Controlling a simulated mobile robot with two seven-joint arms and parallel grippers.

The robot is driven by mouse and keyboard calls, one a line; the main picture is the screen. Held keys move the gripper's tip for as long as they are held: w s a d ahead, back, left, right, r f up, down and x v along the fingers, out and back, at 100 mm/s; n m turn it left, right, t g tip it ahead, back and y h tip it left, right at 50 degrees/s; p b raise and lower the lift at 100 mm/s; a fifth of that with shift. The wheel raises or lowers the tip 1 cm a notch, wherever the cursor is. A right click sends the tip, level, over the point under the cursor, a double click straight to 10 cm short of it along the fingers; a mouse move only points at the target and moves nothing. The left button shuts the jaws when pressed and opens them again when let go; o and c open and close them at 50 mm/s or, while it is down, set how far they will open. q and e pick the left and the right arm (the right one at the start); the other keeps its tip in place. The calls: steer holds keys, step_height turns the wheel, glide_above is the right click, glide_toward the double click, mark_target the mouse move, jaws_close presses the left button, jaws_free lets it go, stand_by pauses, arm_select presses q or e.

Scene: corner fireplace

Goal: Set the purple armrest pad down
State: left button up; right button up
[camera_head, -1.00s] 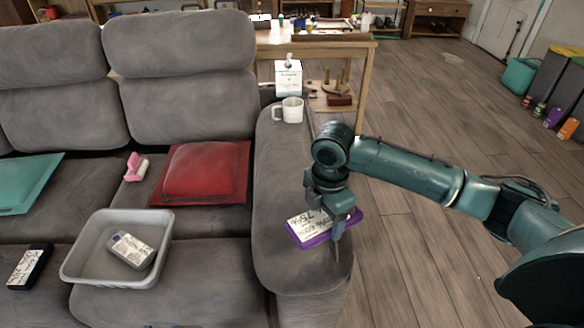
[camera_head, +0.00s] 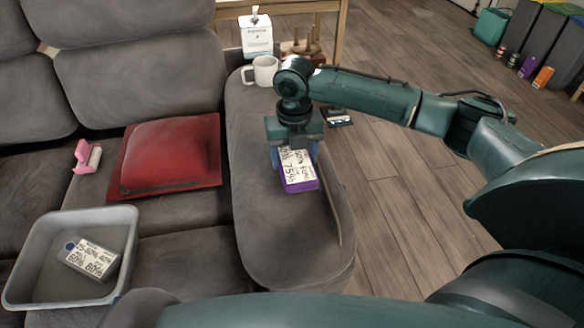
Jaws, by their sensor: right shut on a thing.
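The purple pad (camera_head: 301,186) has a white printed label on top and is over the sofa's right armrest (camera_head: 275,245). My right gripper (camera_head: 292,155) points down and is shut on the pad's far part. I cannot tell whether the pad's underside touches the armrest. The gripper hides the pad's far end. My left gripper does not show.
A white mug (camera_head: 262,71) and a tissue box (camera_head: 256,36) stand at the armrest's far end. A red cushion (camera_head: 172,152), a pink item (camera_head: 86,156) and a grey bin (camera_head: 75,212) holding a labelled device (camera_head: 92,258) are on the seats.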

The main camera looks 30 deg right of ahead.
mark_target(294, 155)
step_height(294, 155, down, 5)
steer(key=shift+f+b, duration=0.1)
steer(key=shift+b, duration=0.5)
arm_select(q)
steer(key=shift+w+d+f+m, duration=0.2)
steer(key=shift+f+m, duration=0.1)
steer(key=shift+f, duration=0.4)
arm_select(e)
steer(key=o, duration=1)
step_height(294, 155, up, 11)
steer(key=p, duration=0.3)
steer(key=shift+r, duration=0.2)
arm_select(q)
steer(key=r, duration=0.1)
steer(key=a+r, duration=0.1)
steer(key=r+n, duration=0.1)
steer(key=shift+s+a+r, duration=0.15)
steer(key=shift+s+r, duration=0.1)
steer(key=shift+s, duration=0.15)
arm_select(e)
steer(key=shift+r, duration=0.45)
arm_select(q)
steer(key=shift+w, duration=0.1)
